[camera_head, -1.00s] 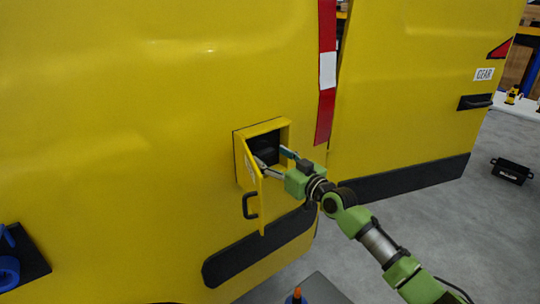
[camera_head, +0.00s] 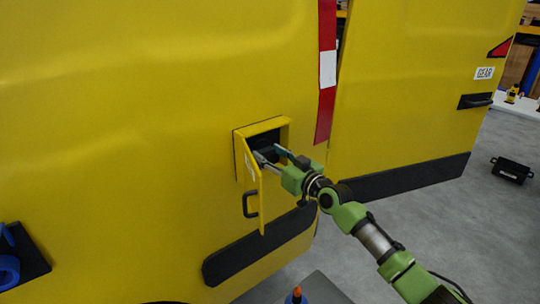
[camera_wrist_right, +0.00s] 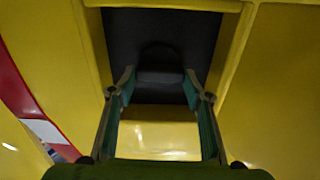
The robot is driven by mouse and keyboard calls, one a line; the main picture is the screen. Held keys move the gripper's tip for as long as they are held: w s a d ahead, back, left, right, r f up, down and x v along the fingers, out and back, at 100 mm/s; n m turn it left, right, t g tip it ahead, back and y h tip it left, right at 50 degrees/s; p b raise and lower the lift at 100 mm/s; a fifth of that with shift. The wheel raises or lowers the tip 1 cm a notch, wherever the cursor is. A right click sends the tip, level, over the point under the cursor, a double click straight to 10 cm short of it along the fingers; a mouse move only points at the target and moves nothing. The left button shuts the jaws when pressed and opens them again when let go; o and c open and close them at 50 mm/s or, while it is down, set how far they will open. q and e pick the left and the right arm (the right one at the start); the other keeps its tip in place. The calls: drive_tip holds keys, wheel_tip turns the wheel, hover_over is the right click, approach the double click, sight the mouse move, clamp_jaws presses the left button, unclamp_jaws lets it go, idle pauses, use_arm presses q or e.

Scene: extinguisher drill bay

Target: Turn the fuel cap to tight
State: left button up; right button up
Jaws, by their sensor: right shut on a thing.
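The dark fuel cap (camera_wrist_right: 159,76) is in the fuel recess of the yellow vehicle and shows as a dark round shape with a bar across it in the right wrist view. My right gripper (camera_head: 267,153) reaches into the recess from the right in the head view. Its two fingers (camera_wrist_right: 159,82) stand on either side of the cap's bar and are shut on it. The fuel flap (camera_head: 254,200) is swung open to the left of my gripper. The cap's dark surface hides any tight mark. My left gripper is not in view.
The yellow frame of the recess (camera_head: 240,152) closes in around my fingers. A black handle (camera_head: 250,205) sits beside the flap. A blue object (camera_head: 8,268) is at the left edge, and an orange-tipped object (camera_head: 297,294) at the bottom.

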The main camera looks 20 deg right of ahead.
drive_tip(key=m, duration=0.3)
drive_tip(key=shift+d, duration=0.1)
drive_tip(key=m, duration=0.9)
drive_tip(key=shift+w+d+f+m+p, duration=0.1)
drive_tip(key=shift+m+p, duration=0.2)
drive_tip(key=shift+p, duration=0.05)
drive_tip(key=m+p, duration=0.1)
drive_tip(key=m, duration=0.3)
drive_tip(key=shift+f+m, duration=0.1)
drive_tip(key=shift+m, duration=0.3)
drive_tip(key=shift+p, duration=0.3)
drive_tip(key=o, duration=1.1)
drive_tip(key=v, duration=1.2)
drive_tip(key=shift+d+f, duration=0.1)
